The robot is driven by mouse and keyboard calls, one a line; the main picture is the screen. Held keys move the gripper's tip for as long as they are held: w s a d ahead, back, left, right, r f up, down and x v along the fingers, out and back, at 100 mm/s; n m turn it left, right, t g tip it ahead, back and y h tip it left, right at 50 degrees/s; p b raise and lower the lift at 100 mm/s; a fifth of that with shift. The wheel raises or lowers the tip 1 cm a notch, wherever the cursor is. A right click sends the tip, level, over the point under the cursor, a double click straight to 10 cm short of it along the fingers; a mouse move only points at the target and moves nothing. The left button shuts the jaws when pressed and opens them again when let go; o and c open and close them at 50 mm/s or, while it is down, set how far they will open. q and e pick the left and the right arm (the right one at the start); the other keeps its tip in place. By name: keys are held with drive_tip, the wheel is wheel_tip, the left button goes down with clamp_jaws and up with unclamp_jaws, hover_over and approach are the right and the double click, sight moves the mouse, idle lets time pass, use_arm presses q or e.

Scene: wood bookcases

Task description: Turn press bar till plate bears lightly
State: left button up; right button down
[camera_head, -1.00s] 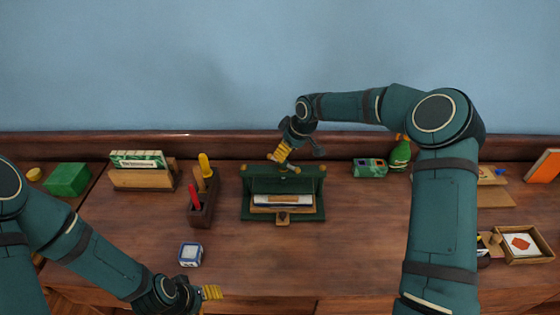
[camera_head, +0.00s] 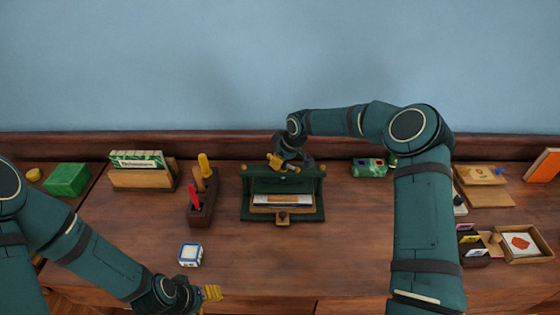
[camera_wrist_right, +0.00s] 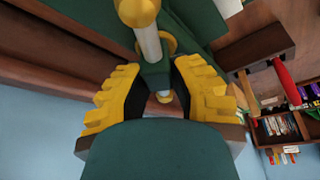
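The green press (camera_head: 315,196) stands mid-desk with a pale stack of papers or a book (camera_head: 283,200) inside it. Its press bar shows in the right wrist view as a pale rod (camera_wrist_right: 150,45) with a yellow knob at its upper end, running through a green piece. My right gripper (camera_head: 277,161) is above the press top; in its wrist view the yellow fingers (camera_wrist_right: 158,100) stand apart on both sides of the bar's lower part, with no clear contact. Plate contact is too small to tell. My left gripper (camera_head: 211,293) hangs near the front edge, away from the press; its opening is unclear.
Left of the press are a tool holder (camera_head: 203,212), a card rack (camera_head: 143,178) and a blue-white cube (camera_head: 190,254). To the right are a green box (camera_head: 370,167) and wooden trays (camera_head: 522,243). The desk in front of the press is clear.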

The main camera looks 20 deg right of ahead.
use_arm(q)
drive_tip(key=shift+f, duration=0.1)
